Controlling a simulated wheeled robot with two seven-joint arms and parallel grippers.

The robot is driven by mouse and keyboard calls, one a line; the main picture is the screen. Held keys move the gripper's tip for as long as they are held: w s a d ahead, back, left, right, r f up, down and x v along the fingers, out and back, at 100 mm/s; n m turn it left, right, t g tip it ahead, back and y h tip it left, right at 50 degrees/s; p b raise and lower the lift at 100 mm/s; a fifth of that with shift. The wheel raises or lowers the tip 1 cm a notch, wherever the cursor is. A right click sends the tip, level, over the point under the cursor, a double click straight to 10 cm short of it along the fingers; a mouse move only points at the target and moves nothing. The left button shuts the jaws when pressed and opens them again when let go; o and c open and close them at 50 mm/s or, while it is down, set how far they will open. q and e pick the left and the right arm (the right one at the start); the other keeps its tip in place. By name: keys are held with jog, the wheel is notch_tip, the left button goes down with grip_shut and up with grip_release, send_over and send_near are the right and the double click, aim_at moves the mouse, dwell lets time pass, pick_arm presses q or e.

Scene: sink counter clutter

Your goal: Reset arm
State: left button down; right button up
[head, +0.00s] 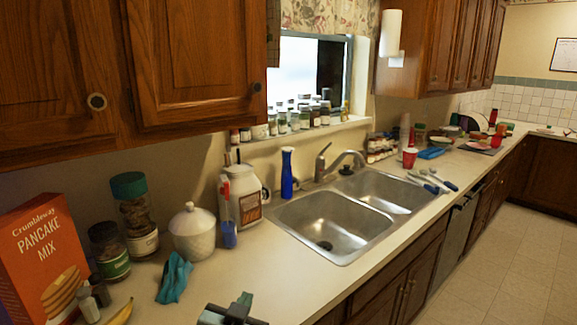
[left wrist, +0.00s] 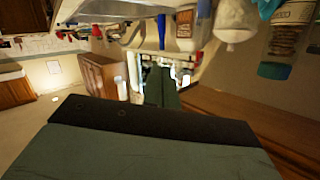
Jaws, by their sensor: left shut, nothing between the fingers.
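My left gripper (head: 240,303) shows at the bottom edge of the head view, over the near edge of the counter (head: 275,280). Its fingers are shut with nothing held. In the left wrist view, its dark green fingers (left wrist: 162,88) lie close together beyond the wide dark gripper body. That view looks upside down, with the counter items at the top. The gripper is apart from every object on the counter. My right gripper is not in view.
A pancake mix box (head: 42,255), spice jars (head: 136,215), a white lidded jar (head: 193,232), a teal cloth (head: 174,278) and a banana (head: 118,314) crowd the left counter. A blue bottle (head: 287,175) stands by the sink (head: 335,222). Open floor (head: 490,250) lies right.

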pick_arm(q)
jog(key=s+a+f+n+g+y, duration=0.2)
jog(key=s+a+f+g, duration=0.4)
jog(key=s+a+f, duration=0.45)
jog(key=s+a+f+g, duration=0.2)
jog(key=s+g, duration=0.1)
jog(key=s, duration=0.6)
jog(key=s+a+f+g, duration=0.1)
jog(key=s+f+g, duration=0.15)
jog(key=s, duration=0.65)
notch_tip(320, 180, down, 26)
jog(key=s+g+b, duration=0.1)
jog(key=g+b, duration=0.1)
jog(key=b, duration=0.1)
jog(key=s+a+f+b, duration=0.2)
jog(key=s+a+f, duration=0.1)
jog(key=s+f, duration=1.4)
jog(key=shift+f+g, duration=0.45)
jog(key=shift+f, duration=0.5)
